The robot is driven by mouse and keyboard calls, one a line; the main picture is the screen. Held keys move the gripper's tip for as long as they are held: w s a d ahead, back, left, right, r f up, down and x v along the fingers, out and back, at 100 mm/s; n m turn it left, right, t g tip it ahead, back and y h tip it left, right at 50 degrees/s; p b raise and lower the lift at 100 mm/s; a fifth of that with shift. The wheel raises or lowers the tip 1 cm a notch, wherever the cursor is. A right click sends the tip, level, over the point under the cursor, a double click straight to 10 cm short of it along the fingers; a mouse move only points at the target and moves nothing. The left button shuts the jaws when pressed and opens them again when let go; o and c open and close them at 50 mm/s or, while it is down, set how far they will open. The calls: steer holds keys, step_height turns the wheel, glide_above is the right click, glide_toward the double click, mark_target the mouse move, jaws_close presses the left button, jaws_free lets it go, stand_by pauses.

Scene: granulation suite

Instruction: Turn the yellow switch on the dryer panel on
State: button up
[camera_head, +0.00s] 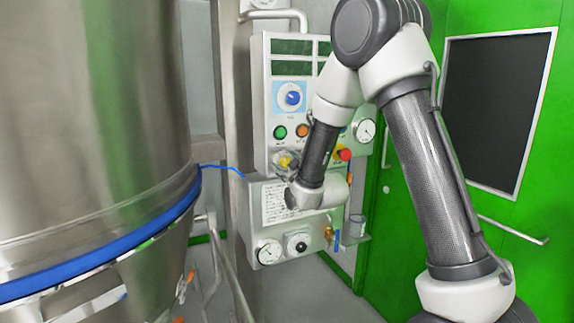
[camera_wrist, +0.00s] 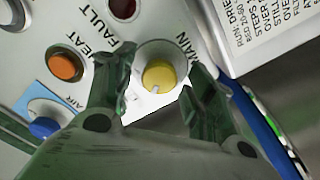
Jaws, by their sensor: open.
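The yellow switch (camera_wrist: 158,75) is a round knob on a pale collar, beside the label MAIN. In the wrist view it shows between the two open fingers of my gripper (camera_wrist: 160,68), with a gap on either side. I cannot tell how deep the fingers reach around it. In the head view the yellow switch (camera_head: 285,162) sits low on the grey dryer panel (camera_head: 262,100). My wrist is just right of and below it there, and hides part of the panel. I cannot read the knob's position clearly.
Near the switch are an orange button (camera_wrist: 65,66), a blue knob (camera_wrist: 44,127) and a red mushroom button (camera_head: 345,155). A green button (camera_head: 280,132) is above it. A large steel vessel (camera_head: 90,120) stands left, a green door (camera_head: 500,200) right. Gauges (camera_head: 269,252) sit below.

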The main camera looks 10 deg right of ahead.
steer(key=shift+w, duration=0.15)
steer(key=c, duration=1)
steer(key=shift+c, duration=0.2)
steer(key=shift+m, duration=0.3)
steer(key=m, duration=1.1)
steer(key=shift+m, duration=0.3)
